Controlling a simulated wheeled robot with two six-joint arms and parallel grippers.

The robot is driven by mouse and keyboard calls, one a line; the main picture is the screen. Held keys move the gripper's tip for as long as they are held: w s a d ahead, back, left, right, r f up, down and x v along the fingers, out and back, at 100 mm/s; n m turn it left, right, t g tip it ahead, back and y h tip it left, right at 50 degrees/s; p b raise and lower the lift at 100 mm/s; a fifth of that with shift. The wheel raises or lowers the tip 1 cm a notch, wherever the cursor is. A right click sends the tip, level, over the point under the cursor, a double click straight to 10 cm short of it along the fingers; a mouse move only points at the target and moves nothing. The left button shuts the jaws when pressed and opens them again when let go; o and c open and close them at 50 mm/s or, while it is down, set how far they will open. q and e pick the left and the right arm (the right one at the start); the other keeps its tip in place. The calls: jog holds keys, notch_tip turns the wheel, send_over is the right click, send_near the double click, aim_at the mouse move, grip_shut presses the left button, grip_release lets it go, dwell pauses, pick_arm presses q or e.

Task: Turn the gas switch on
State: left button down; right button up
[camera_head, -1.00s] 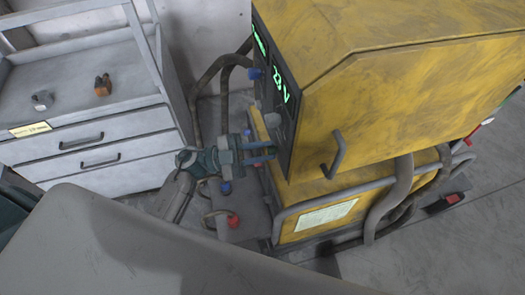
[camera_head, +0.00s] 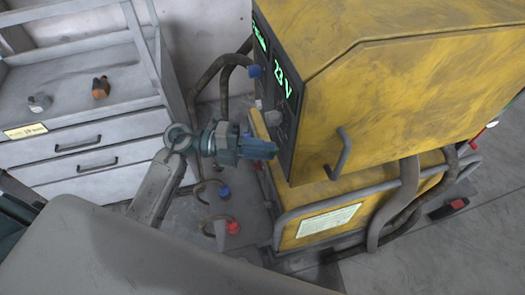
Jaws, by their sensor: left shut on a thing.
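The yellow machine (camera_head: 410,95) has a dark control panel (camera_head: 288,128) on its left face, with green displays, one reading 23 V. My left gripper (camera_head: 271,150) is at the lower part of this panel, its fingers pointing right toward it. It is shut on a small part of the panel, which the fingers hide. I take this part to be the gas switch, but its shape and position cannot be seen. A grey knob (camera_head: 272,118) shows on the panel just above the gripper. My right gripper is not in view.
A grey drawer cabinet (camera_head: 95,150) with small loose parts on top stands at the left. Dark hoses (camera_head: 198,84) run behind the machine. Below my gripper are a blue fitting (camera_head: 224,192) and a red fitting (camera_head: 233,227). A grey pipe rail (camera_head: 330,203) surrounds the machine's base.

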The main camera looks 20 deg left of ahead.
pick_arm(q)
jog(key=shift+f+m+y+b, duration=0.1)
jog(key=shift+m+y+b, duration=0.4)
jog(key=shift+m, duration=0.5)
jog(key=shift+s, duration=0.1)
jog(key=c, duration=1.5)
grip_release()
jog(key=shift+o, duration=0.9)
